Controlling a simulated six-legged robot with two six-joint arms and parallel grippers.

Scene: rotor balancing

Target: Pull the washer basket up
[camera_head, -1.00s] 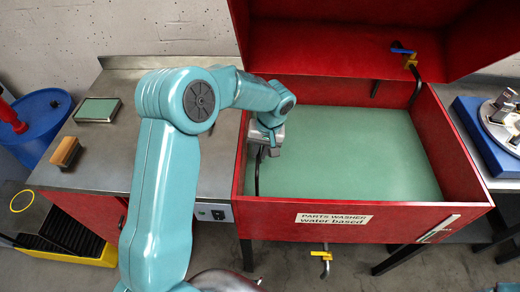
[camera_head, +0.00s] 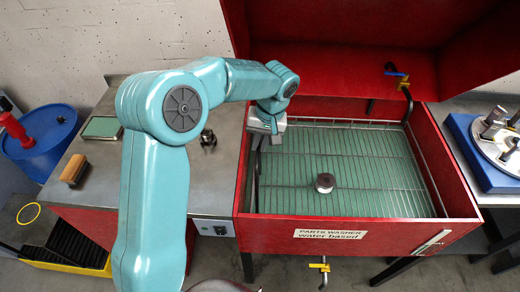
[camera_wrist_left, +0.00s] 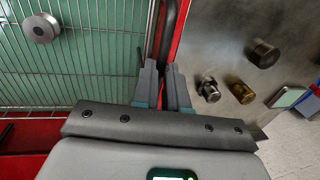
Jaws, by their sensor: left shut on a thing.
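The washer basket (camera_head: 385,175) is a wire grid inside the red parts washer (camera_head: 270,228), and its wires show clear of the green liquid. A round metal part with a dark top (camera_head: 324,182) sits on the grid; it also shows in the left wrist view (camera_wrist_left: 40,28). My left gripper (camera_wrist_left: 164,80) is over the washer's left wall, shut on a dark upright handle bar (camera_wrist_left: 168,35) of the basket. In the head view my wrist hides most of the grip. My right gripper is not in view.
The red lid (camera_head: 340,50) stands open behind the basin. Left is a metal bench (camera_head: 200,165) with a wooden-backed brush (camera_head: 73,169), a green-topped pad (camera_head: 102,127) and small metal fittings (camera_wrist_left: 240,92). A blue fixture (camera_head: 475,150) stands right.

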